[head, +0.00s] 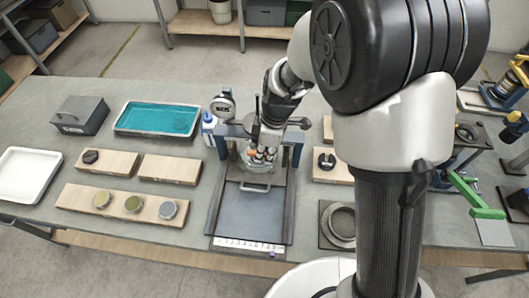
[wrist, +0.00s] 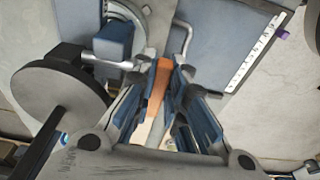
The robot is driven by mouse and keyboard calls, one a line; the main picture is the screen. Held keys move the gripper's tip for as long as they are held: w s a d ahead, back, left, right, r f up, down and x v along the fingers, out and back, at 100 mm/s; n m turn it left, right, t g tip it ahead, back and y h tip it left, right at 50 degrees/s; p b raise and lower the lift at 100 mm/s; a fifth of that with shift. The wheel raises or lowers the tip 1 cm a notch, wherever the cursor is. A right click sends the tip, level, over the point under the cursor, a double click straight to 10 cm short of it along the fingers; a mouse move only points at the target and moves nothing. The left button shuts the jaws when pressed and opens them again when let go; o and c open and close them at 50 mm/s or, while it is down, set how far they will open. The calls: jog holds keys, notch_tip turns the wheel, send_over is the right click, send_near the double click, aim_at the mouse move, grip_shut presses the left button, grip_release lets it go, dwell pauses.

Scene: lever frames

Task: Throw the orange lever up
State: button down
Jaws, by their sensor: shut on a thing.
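The orange lever (wrist: 158,88) shows in the wrist view between the two blue-padded fingers of my gripper (wrist: 163,88), which is shut on it. In the head view my gripper (head: 262,150) is at the upper part of the blue lever frame (head: 297,155), pointing down. There only small bits of orange show at the fingers, and most of the lever is hidden by the gripper. The frame stands on the bench with a dark plate (head: 248,212) in front. I cannot tell the lever's exact angle.
A round gauge (head: 222,105) stands left of the frame, close to my wrist. Wooden boards (head: 170,169), a teal tray (head: 158,118) and a white tray (head: 28,172) lie to the left. A ring on a plate (head: 340,222) and a green-handled tool (head: 470,190) are to the right.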

jog(key=c, duration=1.9)
grip_release()
jog(key=shift+r, duration=0.15)
jog(key=r, duration=0.4)
jog(key=d+r, duration=0.1)
jog(key=r, duration=0.6)
jog(key=shift+d+r, duration=0.35)
